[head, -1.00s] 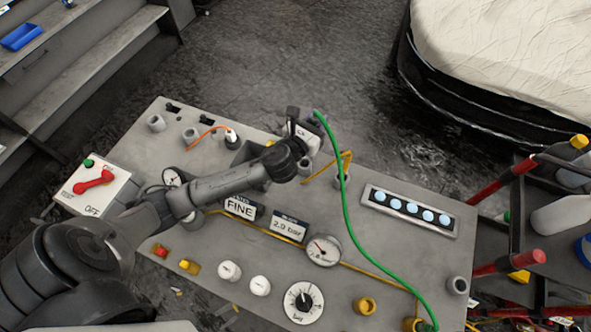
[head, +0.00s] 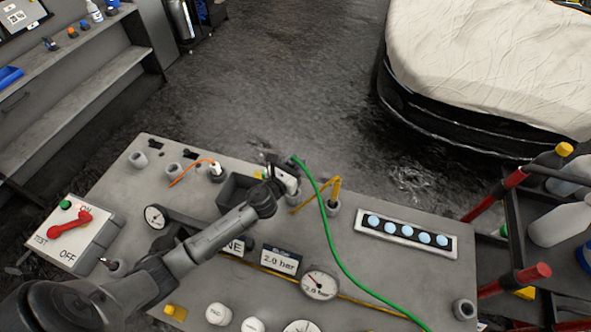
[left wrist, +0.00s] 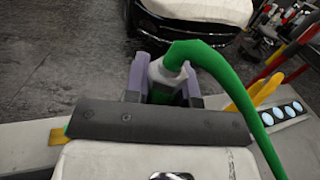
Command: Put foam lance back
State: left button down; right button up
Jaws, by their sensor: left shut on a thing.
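My left gripper (head: 284,180) is shut on the foam lance, whose green hose (head: 330,235) runs from its top down to the front right. In the left wrist view, the foam lance (left wrist: 166,76) shows between the two fingers (left wrist: 164,88) as a pale, clear body with green in it. Its lower end is hidden by the gripper. The gripper is over the rear part of the grey panel (head: 400,285), between a dark open box (head: 229,192) and a grey holder cup (head: 333,208) with a yellow lance in it. I cannot tell whether the foam lance touches a holder.
An orange-hosed lance (head: 217,169) stands in a cup at the back left. Empty-looking cups (head: 138,160) are beside it. A gauge (head: 319,284), a light strip (head: 407,232) and a switch box (head: 75,238) occupy the panel. A covered car (head: 490,70) stands behind.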

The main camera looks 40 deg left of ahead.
pick_arm(q)
notch_tip(320, 180, down, 3)
jog(key=shift+r+b, duration=0.1)
jog(key=shift+b, duration=0.4)
jog(key=shift+f, duration=0.35)
jog(key=c, duration=0.9)
grip_release()
jog(key=shift+r, duration=0.1)
jog(key=shift+c, duration=0.2)
jog(key=s+d, duration=0.1)
jog(key=s, duration=1.1)
jog(key=shift+d+r+b, duration=0.15)
jog(key=shift+r+b, duration=0.05)
jog(key=shift+b, duration=0.1)
